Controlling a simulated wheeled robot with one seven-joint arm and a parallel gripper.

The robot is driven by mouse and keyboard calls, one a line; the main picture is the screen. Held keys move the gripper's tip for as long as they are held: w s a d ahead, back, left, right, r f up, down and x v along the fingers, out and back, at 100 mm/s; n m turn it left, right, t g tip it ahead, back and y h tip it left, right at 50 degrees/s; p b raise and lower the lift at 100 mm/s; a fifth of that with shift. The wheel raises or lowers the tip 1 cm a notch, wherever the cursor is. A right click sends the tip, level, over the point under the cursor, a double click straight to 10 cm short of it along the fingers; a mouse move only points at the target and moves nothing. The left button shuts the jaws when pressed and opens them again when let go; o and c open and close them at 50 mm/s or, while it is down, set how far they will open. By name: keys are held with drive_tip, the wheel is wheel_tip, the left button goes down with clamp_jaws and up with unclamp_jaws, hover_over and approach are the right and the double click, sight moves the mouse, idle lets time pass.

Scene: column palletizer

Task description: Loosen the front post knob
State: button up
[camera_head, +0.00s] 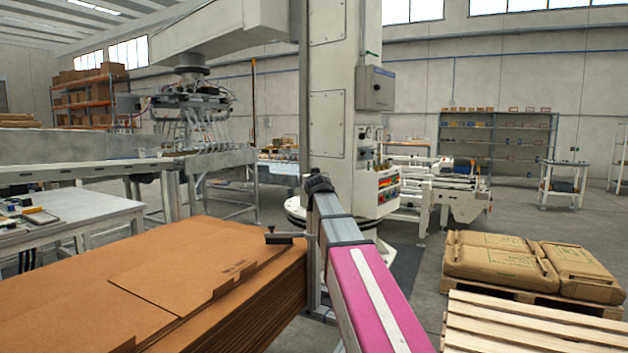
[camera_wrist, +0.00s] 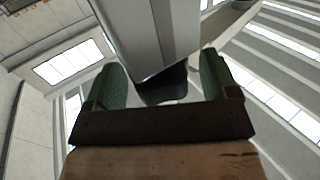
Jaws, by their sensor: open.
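A dark knob with a bar-like handle (camera_head: 283,237) juts over the right edge of the cardboard stack, beside a grey upright in the head view. It appears to be the front post knob, but its fixing is partly hidden. In the wrist view my gripper (camera_wrist: 165,88) is open, its two green fingers apart with a dark plate below them. A grey beam with a black end (camera_wrist: 153,40) shows between the fingers; I cannot tell its depth or whether it touches them. The knob is not identifiable in the wrist view. I do not make out the fingers in the head view.
The stack of brown cardboard sheets (camera_head: 150,285) fills the lower left. The palletizer column (camera_head: 335,90) stands behind it. At right are a pallet of brown sacks (camera_head: 500,262) and an empty wooden pallet (camera_head: 530,325). Open floor lies beyond them.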

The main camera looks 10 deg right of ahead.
drive_tip(key=shift+s, duration=0.1)
drive_tip(key=s+a, duration=0.1)
drive_tip(key=s, duration=0.9)
drive_tip(key=shift+s, duration=0.3)
